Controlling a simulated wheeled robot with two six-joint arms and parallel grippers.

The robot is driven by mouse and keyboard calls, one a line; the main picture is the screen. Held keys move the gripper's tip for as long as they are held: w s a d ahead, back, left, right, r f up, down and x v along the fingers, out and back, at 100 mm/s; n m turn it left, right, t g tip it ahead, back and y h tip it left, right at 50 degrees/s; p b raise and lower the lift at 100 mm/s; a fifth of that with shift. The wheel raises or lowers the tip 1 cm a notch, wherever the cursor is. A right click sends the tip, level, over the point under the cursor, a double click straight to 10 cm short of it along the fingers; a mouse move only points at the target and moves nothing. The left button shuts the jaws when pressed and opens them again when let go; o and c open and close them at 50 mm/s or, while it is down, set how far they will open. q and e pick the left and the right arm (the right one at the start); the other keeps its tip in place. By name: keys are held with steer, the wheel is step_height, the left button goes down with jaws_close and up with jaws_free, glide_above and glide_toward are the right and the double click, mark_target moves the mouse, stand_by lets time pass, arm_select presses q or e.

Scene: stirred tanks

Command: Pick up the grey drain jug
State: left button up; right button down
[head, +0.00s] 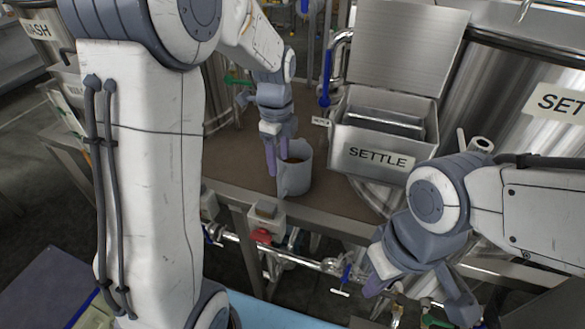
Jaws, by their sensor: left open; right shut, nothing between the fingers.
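My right gripper (375,284) is shut and empty, low at the right, in front of the surface's edge and well apart from the jug.
An open steel box labelled SETTLE (378,157) stands right of the jug, before a large steel tank (490,95). A pipe with valves (300,258) and a red-knobbed fitting (262,236) lie below the front edge. The brown surface (235,165) left of the jug is clear.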

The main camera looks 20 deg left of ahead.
mark_target(284, 193)
arm_select(q)
steer(key=f, duration=0.1)
steer(key=s+f, duration=0.1)
steer(key=f, duration=0.1)
steer(key=shift+s+d+f, duration=0.25)
steer(key=shift+s+f, duration=0.05)
steer(key=shift+f, duration=0.05)
steer(key=shift+w+f+g+p, duration=0.3)
steer(key=shift+w+f, duration=0.6)
steer(key=shift+f, duration=0.3)
steer(key=shift+s+d+f+p, duration=0.15)
steer(key=shift+s+f+p, duration=0.3)
steer(key=shift+p, duration=0.25)
step_height(284, 193, down, 3)
steer(key=shift+f+p, duration=0.1)
steer(key=shift+p, duration=0.35)
steer(key=shift+f, duration=0.3)
steer(key=shift+w+r, duration=0.1)
jaws_close()
arm_select(e)
step_height(284, 193, up, 3)
steer(key=shift+w, duration=0.1)
arm_select(q)
steer(key=shift+w+r, duration=0.15)
steer(key=shift+w, duration=0.05)
